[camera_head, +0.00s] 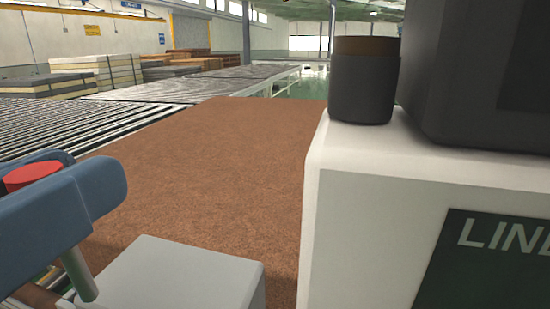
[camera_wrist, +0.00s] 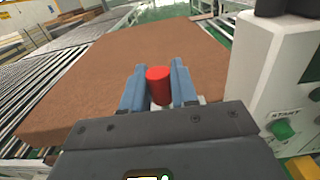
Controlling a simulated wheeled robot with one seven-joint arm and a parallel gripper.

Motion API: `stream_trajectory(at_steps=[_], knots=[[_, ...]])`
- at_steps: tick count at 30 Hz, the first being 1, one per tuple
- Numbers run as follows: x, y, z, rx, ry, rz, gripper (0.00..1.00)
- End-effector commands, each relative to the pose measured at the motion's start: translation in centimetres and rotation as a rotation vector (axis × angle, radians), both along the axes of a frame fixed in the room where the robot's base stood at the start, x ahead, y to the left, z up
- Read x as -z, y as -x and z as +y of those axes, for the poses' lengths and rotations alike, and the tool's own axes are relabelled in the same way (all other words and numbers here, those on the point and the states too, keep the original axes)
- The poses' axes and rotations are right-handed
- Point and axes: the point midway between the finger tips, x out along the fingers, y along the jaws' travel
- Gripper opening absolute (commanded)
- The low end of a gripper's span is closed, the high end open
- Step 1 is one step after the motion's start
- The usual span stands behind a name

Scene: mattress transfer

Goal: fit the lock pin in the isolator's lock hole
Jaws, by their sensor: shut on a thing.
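The lock pin has a red head (camera_wrist: 158,85), which sits between the two blue fingers of my gripper (camera_wrist: 159,72) in the wrist view. In the head view my gripper (camera_head: 66,185) is at the lower left, shut on the pin. The red head (camera_head: 32,175) shows between the fingers, and a grey rod (camera_head: 82,274), seemingly the pin's shank, slants down below them. No lock hole is visible.
A white cabinet (camera_head: 345,235) with a dark "LINE" panel fills the right, and a dark cylinder (camera_head: 364,85) stands on it. Its green START button (camera_wrist: 283,130) shows in the wrist view. A brown mattress (camera_head: 215,150) lies on the roller conveyor (camera_head: 40,128). Mattress stacks stand far left.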

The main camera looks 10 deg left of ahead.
Motion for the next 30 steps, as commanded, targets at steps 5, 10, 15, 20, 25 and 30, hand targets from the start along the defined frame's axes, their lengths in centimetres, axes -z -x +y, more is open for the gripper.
stream_trajectory(at_steps=[5, 10, 15, 20, 25, 30], knots=[[2.1, 0.0, 0.0, 0.000, 0.001, 0.000, 0.00], [3.5, 0.0, 0.0, 0.000, 0.000, 0.000, 0.00], [4.4, 0.0, 0.0, 0.000, 0.000, 0.000, 0.00], [4.5, 0.0, 0.0, 0.000, 0.000, 0.000, 0.00], [4.4, 0.0, 0.0, 0.000, 0.000, 0.000, 0.00], [4.4, 0.0, 0.0, 0.000, 0.000, 0.000, 0.00]])
